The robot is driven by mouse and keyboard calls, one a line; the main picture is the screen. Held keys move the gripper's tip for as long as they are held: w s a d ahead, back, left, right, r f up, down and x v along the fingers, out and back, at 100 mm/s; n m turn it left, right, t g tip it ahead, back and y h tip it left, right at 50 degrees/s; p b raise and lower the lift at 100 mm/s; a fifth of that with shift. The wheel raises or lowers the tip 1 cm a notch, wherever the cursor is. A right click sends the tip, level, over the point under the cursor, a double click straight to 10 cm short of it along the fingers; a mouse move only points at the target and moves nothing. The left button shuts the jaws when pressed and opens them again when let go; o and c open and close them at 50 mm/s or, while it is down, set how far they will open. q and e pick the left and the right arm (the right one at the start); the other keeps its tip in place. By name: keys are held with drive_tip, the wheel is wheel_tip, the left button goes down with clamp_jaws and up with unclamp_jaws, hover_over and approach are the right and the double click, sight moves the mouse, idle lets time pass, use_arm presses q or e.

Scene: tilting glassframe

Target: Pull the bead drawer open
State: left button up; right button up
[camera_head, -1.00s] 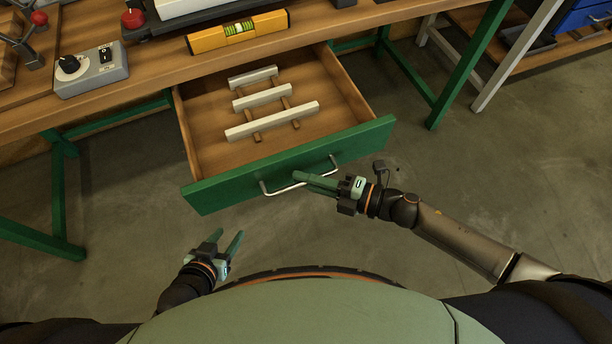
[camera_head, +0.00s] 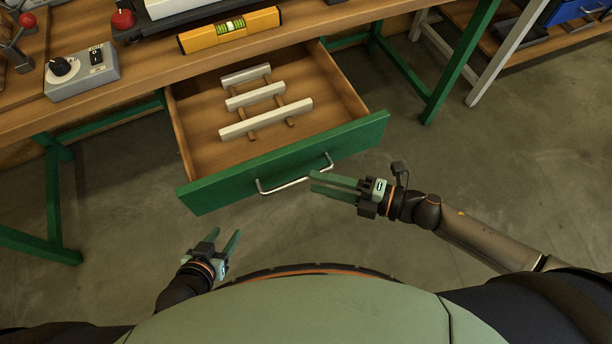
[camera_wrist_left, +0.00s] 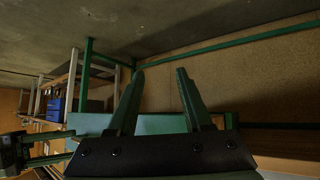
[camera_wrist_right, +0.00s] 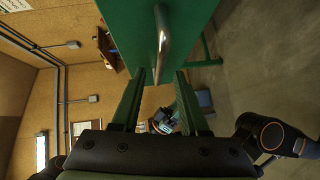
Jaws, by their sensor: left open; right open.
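The bead drawer (camera_head: 285,160) has a green front and stands pulled out from under the wooden bench. Inside it lies a wooden rack with several pale white bars (camera_head: 265,118). A silver bar handle (camera_head: 296,183) is on the drawer front. My left gripper (camera_head: 224,240) is open and empty, low in front of the drawer's left part.
The bench top (camera_head: 140,75) carries a grey control box (camera_head: 82,72) and a yellow spirit level (camera_head: 230,30). Green bench legs (camera_head: 455,65) stand on both sides. The concrete floor in front is clear.

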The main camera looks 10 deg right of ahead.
drive_tip(key=v, duration=0.7)
drive_tip(key=shift+s+d, duration=0.2)
drive_tip(key=shift+d, duration=0.1)
drive_tip(key=shift+r, duration=0.1)
drive_tip(key=s+d+f+m+t+h+p, duration=0.1)
drive_tip(key=m+h, duration=0.5)
drive_tip(key=m, duration=0.7)
drive_tip(key=s+d+f+m+h+p, duration=0.2)
drive_tip(key=m+h+p, duration=0.4)
drive_tip(key=m, duration=0.8)
drive_tip(key=shift+f+t+p, duration=0.3)
drive_tip(key=shift+f+t, duration=0.1)
drive_tip(key=shift+f, duration=0.4)
